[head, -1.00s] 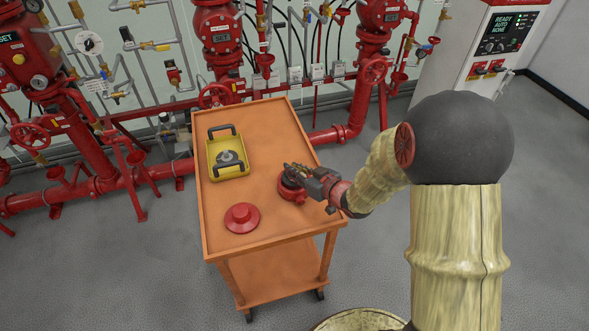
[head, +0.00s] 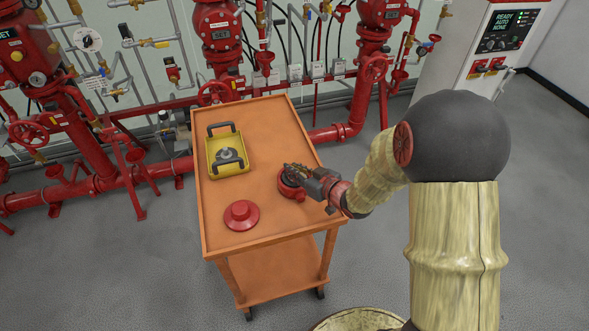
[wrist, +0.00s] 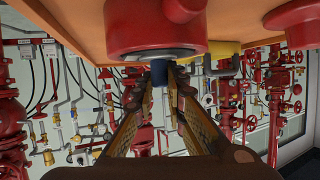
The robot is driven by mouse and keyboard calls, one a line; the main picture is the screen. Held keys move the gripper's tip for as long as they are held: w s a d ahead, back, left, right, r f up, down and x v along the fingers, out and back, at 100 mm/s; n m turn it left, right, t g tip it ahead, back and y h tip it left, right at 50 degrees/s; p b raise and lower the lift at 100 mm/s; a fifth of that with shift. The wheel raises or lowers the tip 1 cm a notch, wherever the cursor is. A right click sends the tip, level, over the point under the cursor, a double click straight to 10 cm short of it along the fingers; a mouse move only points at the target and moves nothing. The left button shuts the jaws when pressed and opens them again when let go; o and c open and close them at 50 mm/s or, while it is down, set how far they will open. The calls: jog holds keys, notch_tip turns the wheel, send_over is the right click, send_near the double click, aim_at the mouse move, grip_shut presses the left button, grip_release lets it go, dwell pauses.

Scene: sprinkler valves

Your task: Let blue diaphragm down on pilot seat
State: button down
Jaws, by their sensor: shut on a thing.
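The blue diaphragm (wrist: 160,74) shows as a small dark blue piece between my fingertips in the wrist view. My gripper (head: 297,172) is shut on it, above the red pilot body (head: 290,186) on the orange cart. The pilot body also shows in the wrist view (wrist: 150,36), which looks upside down. Its seat is hidden from the head camera by my fingers. The diaphragm is very close to the pilot body's open side; I cannot tell whether they touch. My fingers (wrist: 160,88) point toward it from the near side.
The orange cart (head: 270,130) also carries a red flanged cover (head: 241,215) at the front left and a yellow tray (head: 240,172) with a grey round part behind it. Red pipes and valves (head: 80,180) line the wall behind. The cart's middle is clear.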

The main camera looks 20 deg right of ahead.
jog(key=shift+f, duration=0.45)
jog(key=c, duration=1.8)
grip_release()
jog(key=shift+o, duration=0.3)
jog(key=p+v, duration=0.4)
jog(key=v, duration=0.4)
jog(key=shift+r, duration=0.1)
